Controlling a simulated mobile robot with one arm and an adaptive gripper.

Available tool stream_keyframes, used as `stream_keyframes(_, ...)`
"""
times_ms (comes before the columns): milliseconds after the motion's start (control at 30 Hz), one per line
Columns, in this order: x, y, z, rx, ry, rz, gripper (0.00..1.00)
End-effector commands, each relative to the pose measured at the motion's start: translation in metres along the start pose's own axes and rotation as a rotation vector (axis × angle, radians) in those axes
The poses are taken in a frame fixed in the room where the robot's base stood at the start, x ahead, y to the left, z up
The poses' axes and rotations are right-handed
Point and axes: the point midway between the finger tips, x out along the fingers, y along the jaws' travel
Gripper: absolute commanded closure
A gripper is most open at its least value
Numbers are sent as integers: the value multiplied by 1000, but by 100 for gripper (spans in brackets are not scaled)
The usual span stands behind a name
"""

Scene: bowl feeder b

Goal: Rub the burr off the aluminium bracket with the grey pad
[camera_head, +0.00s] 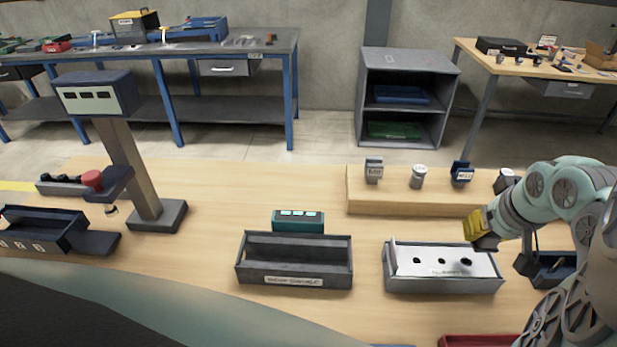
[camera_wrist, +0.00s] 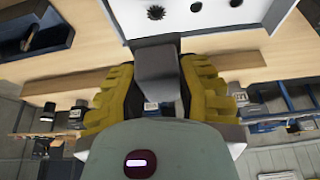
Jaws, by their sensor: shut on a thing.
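The aluminium bracket (camera_head: 430,257) is a pale plate with dark round holes and an upright flange at its left end. It lies in a grey tray (camera_head: 443,286) right of centre. My gripper (camera_head: 481,228), with yellow fingers, is over the far right edge of the tray. In the wrist view my gripper (camera_wrist: 157,75) is shut on a grey block, the grey pad (camera_wrist: 156,62). The bracket (camera_wrist: 180,22) shows beyond the pad. Its hole nearest the pad looks dark and rough-edged (camera_wrist: 155,12). I cannot tell whether the pad touches the bracket.
A raised wooden ledge (camera_head: 400,205) with several small items stands behind the tray. A dark bin (camera_head: 558,272) is close on the right. An empty dark tray (camera_head: 295,280), a teal box (camera_head: 298,220) and a column stand (camera_head: 130,165) are left. A red tray (camera_head: 480,341) is in front.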

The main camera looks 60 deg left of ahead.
Motion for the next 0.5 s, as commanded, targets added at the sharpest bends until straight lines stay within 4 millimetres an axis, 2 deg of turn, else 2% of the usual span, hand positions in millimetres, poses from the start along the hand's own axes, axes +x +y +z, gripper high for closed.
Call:
stream_keyframes(433,-1,-1,-1,-1,2,-2,100)
stream_keyframes(500,5,0,2,0,1,0,100)
